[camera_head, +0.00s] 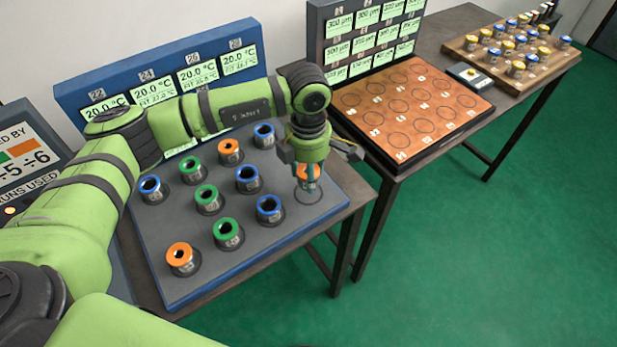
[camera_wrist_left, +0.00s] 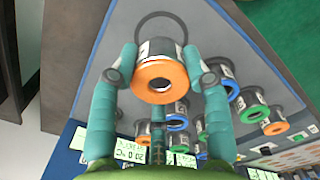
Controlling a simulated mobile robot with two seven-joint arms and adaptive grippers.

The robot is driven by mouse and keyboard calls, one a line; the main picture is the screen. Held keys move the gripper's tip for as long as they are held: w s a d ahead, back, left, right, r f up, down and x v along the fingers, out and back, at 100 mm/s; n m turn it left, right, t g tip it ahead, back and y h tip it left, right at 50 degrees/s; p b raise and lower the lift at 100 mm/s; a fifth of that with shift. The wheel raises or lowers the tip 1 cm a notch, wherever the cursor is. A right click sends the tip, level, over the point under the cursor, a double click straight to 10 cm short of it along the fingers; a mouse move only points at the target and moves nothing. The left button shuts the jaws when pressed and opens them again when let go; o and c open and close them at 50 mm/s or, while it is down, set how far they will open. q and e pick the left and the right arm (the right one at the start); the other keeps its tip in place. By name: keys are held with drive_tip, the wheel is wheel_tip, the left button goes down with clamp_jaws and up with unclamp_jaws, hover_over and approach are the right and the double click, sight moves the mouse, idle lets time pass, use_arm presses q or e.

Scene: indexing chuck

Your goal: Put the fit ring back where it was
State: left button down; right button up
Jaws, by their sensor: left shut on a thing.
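My left gripper (camera_head: 307,178) is shut on an orange-topped ring (camera_head: 309,171) with a grey metal body, over the right corner of the blue-edged grey board (camera_head: 288,226). In the left wrist view, the teal fingers (camera_wrist_left: 162,75) grip the ring's sides, with its orange rim (camera_wrist_left: 143,83) facing the camera. An empty marked circle (camera_head: 310,194) lies on the board under the ring; it also shows in the wrist view (camera_wrist_left: 160,14), partly hidden behind the ring. The exact gap between ring and board cannot be told. My right gripper is out of view.
Several blue-, green- and orange-topped rings stand on the board, including a blue one (camera_head: 270,207) close by. Temperature displays (camera_head: 196,75) stand behind. To the right are an orange plate (camera_head: 412,103) with empty circles and a wooden block (camera_head: 513,60) with capped pieces.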

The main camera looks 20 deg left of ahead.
use_arm(q)
wheel_tip(320, 180, down, 3)
drive_tip(key=shift+f+p, duration=0.1)
drive_tip(key=shift+p, duration=0.75)
drive_tip(key=shift+f, duration=0.2)
drive_tip(key=shift+f, duration=0.1)
drive_tip(key=shift+f+b, duration=0.1)
drive_tip(key=shift+b, duration=0.2)
drive_tip(key=c, duration=0.6)
unclamp_jaws()
